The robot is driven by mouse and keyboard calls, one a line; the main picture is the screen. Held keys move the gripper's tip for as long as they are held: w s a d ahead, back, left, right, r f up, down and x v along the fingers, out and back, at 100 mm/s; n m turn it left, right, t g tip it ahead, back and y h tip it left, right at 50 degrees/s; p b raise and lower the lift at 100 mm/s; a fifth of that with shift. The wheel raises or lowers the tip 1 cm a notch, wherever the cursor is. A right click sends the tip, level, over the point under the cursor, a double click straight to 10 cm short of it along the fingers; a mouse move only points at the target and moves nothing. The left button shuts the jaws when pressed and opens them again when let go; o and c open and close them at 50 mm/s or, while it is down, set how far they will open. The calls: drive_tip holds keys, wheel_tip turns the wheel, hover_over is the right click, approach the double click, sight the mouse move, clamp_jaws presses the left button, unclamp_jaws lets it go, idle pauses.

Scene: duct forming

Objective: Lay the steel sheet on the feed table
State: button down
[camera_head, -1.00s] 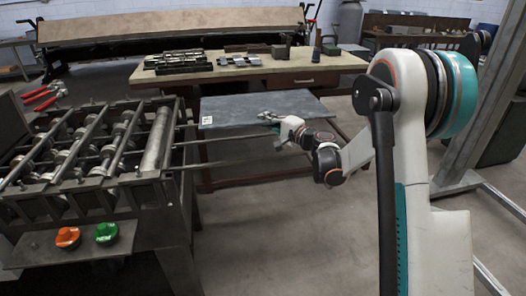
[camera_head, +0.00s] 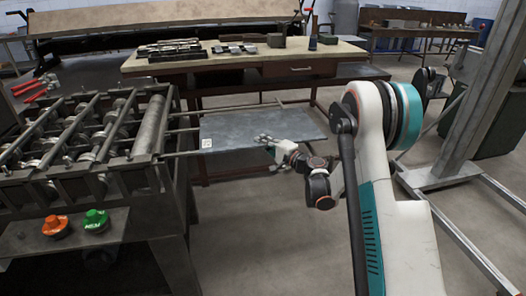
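The steel sheet (camera_head: 240,128) is a flat grey rectangle with a small white marker at its near left corner. It lies level, its left edge close to the roll-forming machine (camera_head: 150,140). My gripper (camera_head: 268,143) is at the sheet's near edge, with its fingers overlapping it, and appears shut on it. The feed table shows as thin dark rails (camera_head: 180,154) extending right from the machine. The sheet covers much of them. I cannot tell whether the sheet touches the rails or hangs above them.
A workbench (camera_head: 345,62) with metal parts stands behind the sheet. Orange (camera_head: 55,226) and green (camera_head: 96,220) buttons sit on the machine's front ledge. Red-handled tools (camera_head: 32,90) lie at far left. A steel post frame (camera_head: 455,150) stands at right. The floor in front is clear.

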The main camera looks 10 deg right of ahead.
wheel_tip(320, 180, down, 3)
drive_tip(key=shift+f+b, duration=0.1)
drive_tip(key=shift+b, duration=0.5)
drive_tip(key=c, duration=1.8)
unclamp_jaws()
